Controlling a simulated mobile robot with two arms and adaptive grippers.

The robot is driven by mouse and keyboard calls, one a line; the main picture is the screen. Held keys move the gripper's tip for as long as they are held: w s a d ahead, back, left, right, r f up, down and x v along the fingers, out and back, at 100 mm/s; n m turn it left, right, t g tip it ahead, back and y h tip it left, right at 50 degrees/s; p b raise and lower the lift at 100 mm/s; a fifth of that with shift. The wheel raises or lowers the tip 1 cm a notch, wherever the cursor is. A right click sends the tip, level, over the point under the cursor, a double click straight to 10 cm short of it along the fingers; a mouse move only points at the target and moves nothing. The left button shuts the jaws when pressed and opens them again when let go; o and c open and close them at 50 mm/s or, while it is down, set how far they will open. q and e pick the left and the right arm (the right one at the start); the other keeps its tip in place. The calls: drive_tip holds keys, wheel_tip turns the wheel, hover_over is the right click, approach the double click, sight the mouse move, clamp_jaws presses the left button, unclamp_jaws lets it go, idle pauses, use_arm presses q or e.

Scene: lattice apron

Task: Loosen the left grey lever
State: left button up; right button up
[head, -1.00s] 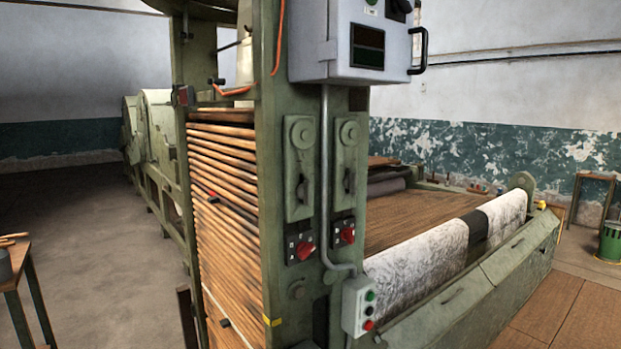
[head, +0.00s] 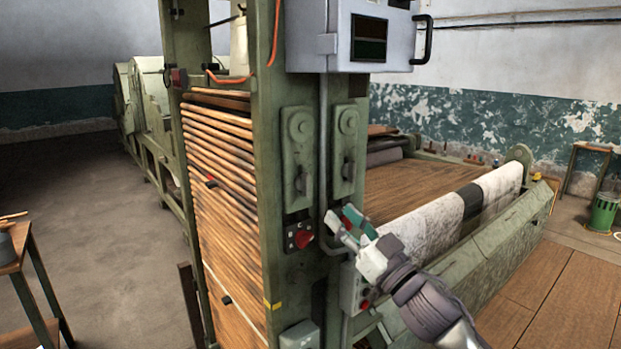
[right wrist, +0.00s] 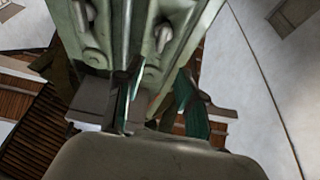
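The left grey lever (head: 301,183) is a small dark handle on the left upright plate of the green machine post. It hangs roughly upright below a round boss. A matching right lever (head: 348,171) sits on the plate beside it. My right gripper (head: 347,224) is below and to the right of the left lever, in front of the post near the right switch, and apart from both levers. Its green-padded fingers are spread and empty; the right wrist view also shows them apart (right wrist: 160,105), with the post beyond. My left gripper is not in view.
A grey conduit (head: 323,150) runs between the plates. A grey control cabinet (head: 355,40) juts out above. A small button box (head: 352,290) lies below, partly behind my arm.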

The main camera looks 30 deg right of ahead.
sight(309, 182)
drive_tip(key=p+x, duration=0.4)
drive_tip(key=x, duration=0.6)
drive_tip(key=shift+w+r, duration=0.1)
drive_tip(key=shift+w, duration=0.6)
clamp_jaws()
